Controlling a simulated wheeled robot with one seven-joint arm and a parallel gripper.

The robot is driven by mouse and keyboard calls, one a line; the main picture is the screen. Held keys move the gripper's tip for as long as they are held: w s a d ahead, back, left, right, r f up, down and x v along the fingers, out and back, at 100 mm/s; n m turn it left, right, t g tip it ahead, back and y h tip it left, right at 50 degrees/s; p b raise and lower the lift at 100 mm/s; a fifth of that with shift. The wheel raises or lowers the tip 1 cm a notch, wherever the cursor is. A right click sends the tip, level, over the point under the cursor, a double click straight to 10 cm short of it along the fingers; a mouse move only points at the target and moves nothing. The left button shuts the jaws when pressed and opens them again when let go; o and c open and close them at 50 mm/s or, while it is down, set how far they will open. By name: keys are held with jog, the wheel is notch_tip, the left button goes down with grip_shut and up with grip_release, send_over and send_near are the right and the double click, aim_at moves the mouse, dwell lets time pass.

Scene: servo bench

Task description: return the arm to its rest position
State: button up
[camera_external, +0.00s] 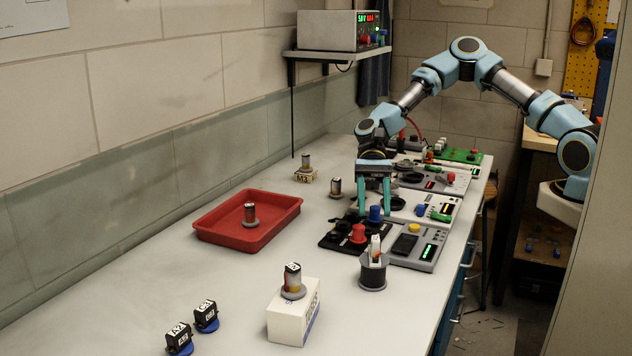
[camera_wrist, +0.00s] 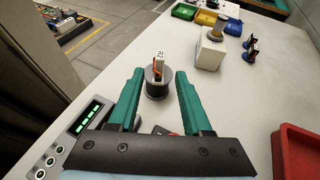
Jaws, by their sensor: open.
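My gripper (camera_external: 374,212) hangs above the bench, with its two teal fingers pointing down and spread apart. It is over the panels near a blue knob (camera_external: 375,215) and a red knob (camera_external: 358,233). In the wrist view the open fingers (camera_wrist: 160,74) have nothing held between them. A dark round holder (camera_external: 373,272) with a white labelled piece standing in it is on the bench in front of the gripper. It also shows beyond the fingertips in the wrist view (camera_wrist: 157,88). My arm arches up from the right side.
A red tray (camera_external: 213,238) with a small cylinder stands left. A white block (camera_external: 288,322) bears a labelled part. Two black servos, A2 (camera_external: 178,336) and another (camera_external: 206,316), lie at front left. Control panels (camera_external: 425,247) line the right edge. A shelf (camera_external: 333,53) overhangs the back left.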

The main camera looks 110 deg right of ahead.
jog(key=a+r+n+g+h+p, duration=0.1)
jog(key=a+n+g+h+p, duration=0.25)
jog(key=a, duration=0.35)
jog(key=s+f+n+h+b, duration=0.1)
jog(key=s+n+h, duration=0.1)
jog(key=s+n, duration=0.1)
jog(key=s+a+f+n+g+h, duration=0.1)
jog(key=s+f+n+h, duration=0.1)
jog(key=s+n, duration=0.2)
jog(key=s+a+f+n+g+h+b, duration=0.1)
jog(key=s+n+h, duration=0.1)
jog(key=s+n, duration=0.1)
jog(key=shift+s+f+h+b, duration=0.3)
jog(key=shift+s+h, duration=0.05)
jog(key=shift+s, duration=0.55)
jog(key=s+d+r+n+t+h, duration=0.1)
jog(key=s+r+n+h, duration=0.1)
jog(key=s+n, duration=0.5)
jog(key=shift+s+r+n+t+h+b, duration=0.2)
jog(key=shift+r+n+t+h+b, duration=0.2)
jog(key=shift+r, duration=0.4)
